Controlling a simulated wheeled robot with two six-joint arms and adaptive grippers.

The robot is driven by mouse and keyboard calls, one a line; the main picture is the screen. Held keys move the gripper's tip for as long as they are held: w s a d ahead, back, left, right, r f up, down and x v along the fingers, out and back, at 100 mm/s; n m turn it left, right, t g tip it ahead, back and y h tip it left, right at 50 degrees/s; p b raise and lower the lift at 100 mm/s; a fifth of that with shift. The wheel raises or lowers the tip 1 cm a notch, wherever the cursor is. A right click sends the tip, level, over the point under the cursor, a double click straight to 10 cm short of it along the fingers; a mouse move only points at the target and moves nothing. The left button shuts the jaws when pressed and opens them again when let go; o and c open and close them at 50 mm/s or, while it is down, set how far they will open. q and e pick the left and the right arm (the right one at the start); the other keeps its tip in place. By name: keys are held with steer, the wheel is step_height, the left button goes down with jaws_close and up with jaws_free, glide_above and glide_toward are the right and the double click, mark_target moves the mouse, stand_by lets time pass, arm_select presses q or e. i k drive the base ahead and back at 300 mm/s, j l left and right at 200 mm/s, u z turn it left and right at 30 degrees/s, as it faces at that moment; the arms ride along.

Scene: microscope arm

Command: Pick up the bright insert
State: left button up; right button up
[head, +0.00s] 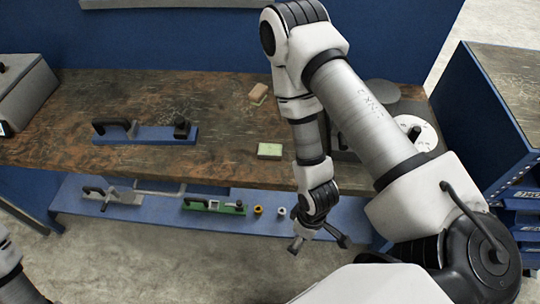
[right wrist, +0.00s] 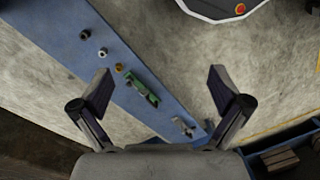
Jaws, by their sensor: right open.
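Several small round inserts stand in a row on the blue lower shelf. The bright, silvery insert (head: 281,211) is beside a brass-yellow one (head: 258,210). In the right wrist view the silvery insert (right wrist: 102,52) lies between the brass one (right wrist: 119,68) and a darker grey one (right wrist: 85,34). The darker one does not show in the head view. My right gripper (head: 320,241) is open and empty, in front of the shelf and to the right of the bright insert. In the right wrist view its spread fingers (right wrist: 160,71) frame the shelf, with the inserts left of centre. My left gripper is out of view.
A green clamp fixture (head: 213,206) and a grey toggle clamp (head: 112,196) share the shelf (head: 160,211). The wooden bench top (head: 60,140) overhangs it, bearing a blue fixture (head: 150,135) and a pale green pad (head: 270,150). A blue cabinet (head: 480,130) stands right.

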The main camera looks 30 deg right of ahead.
mark_target(273, 150)
steer(key=i+l+z, duration=0.1)
steer(key=l+z, duration=0.25)
steer(key=i+l+z, duration=0.1)
steer(key=z, duration=0.25)
